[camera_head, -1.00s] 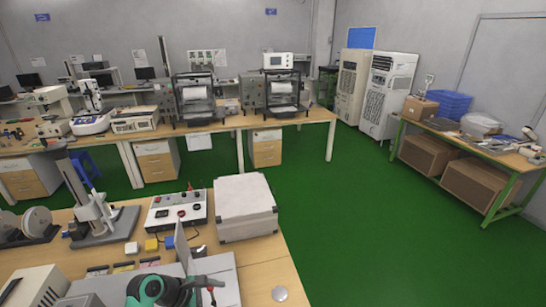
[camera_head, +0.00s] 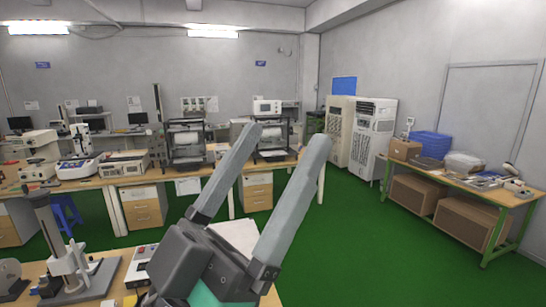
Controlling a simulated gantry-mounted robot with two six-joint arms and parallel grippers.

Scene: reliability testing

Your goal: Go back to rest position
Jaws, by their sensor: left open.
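My left gripper (camera_head: 286,143) rises from the bottom middle of the head view. Its two long grey fingers are spread wide apart and nothing shows between them. It is raised in front of the near wooden bench and hides part of it, along with part of the white box (camera_head: 236,236). My right gripper is not in the view.
The near bench carries a grey test stand (camera_head: 68,262) and a control box (camera_head: 141,264). A long bench with instruments (camera_head: 122,165) stands behind. Green floor (camera_head: 350,230) is open at right, before a green-framed table (camera_head: 470,193) and white cabinets (camera_head: 372,138).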

